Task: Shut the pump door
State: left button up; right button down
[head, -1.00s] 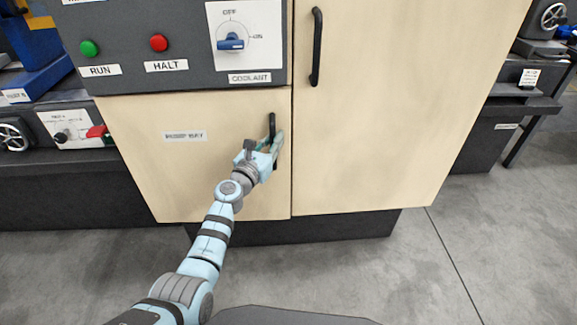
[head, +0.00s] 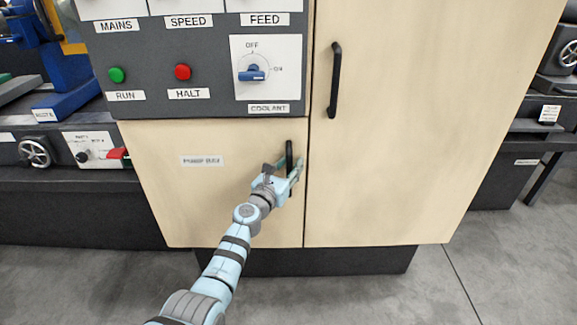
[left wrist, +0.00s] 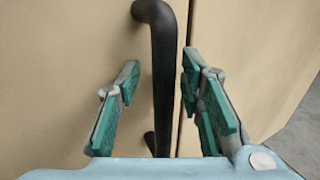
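The pump door is the beige lower-left panel (head: 180,200) with a small, blurred label plate (head: 202,161). Its black upright bar handle (head: 289,152) is near its right edge. In the head view, the door looks flush with the tall door beside it. My left gripper (head: 290,168) is at the handle. In the left wrist view, the handle (left wrist: 163,60) runs between the two teal-padded fingers of my left gripper (left wrist: 160,85). The fingers are apart, with a visible gap on each side of the bar. My right gripper is not in view.
A tall beige door (head: 420,130) with its own black handle (head: 334,80) is to the right. Above the pump door is a dark control panel (head: 140,90) with buttons and a coolant switch (head: 253,74). Benches stand at both sides. Grey floor (head: 480,285) is clear in front.

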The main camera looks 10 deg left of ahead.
pick_arm(q)
jog(key=v, duration=0.7)
jog(key=shift+s, duration=0.25)
jog(key=shift+a, duration=0.1)
